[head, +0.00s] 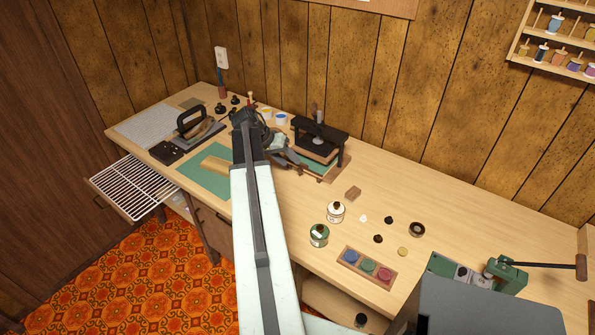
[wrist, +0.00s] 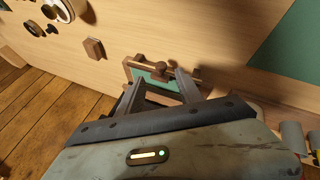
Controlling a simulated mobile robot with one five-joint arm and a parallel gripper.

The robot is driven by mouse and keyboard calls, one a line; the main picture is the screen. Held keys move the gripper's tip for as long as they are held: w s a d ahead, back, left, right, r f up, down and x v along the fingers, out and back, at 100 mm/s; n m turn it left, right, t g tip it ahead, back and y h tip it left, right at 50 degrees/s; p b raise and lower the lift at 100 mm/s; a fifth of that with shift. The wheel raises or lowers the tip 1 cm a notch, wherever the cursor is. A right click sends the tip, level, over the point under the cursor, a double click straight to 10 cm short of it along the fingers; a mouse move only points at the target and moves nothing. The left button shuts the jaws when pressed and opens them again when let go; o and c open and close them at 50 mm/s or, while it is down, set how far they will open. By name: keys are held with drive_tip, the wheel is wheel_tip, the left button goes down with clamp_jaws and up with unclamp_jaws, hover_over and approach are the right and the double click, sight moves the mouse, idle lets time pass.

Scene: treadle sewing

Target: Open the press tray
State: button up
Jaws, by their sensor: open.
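The press (head: 320,138) stands at the back of the bench in the head view, with a black frame and a wooden base. In the wrist view the press tray (wrist: 146,75) shows as a wood-edged piece with a green surface. A wooden bar with a darker knob (wrist: 156,68) runs along it. My gripper (head: 301,166) is at the press's front left in the head view. In the wrist view my gripper (wrist: 157,84) is open, its two fingers apart on either side of the knob area. I cannot tell whether either finger touches the tray or bar.
A small wooden block (head: 353,193) lies right of the press; it also shows in the wrist view (wrist: 94,49). Jars (head: 336,212) and a colour-pad tray (head: 366,268) stand nearer the front. A green cutting mat (head: 205,178) lies left of my arm.

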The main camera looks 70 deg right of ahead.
sight(299, 169)
drive_tip(key=b+x, duration=0.4)
drive_tip(key=x, duration=0.2)
drive_tip(key=shift+f, duration=0.2)
drive_tip(key=shift+r, duration=0.15)
clamp_jaws()
drive_tip(key=shift+s+d, duration=0.1)
idle(0.8)
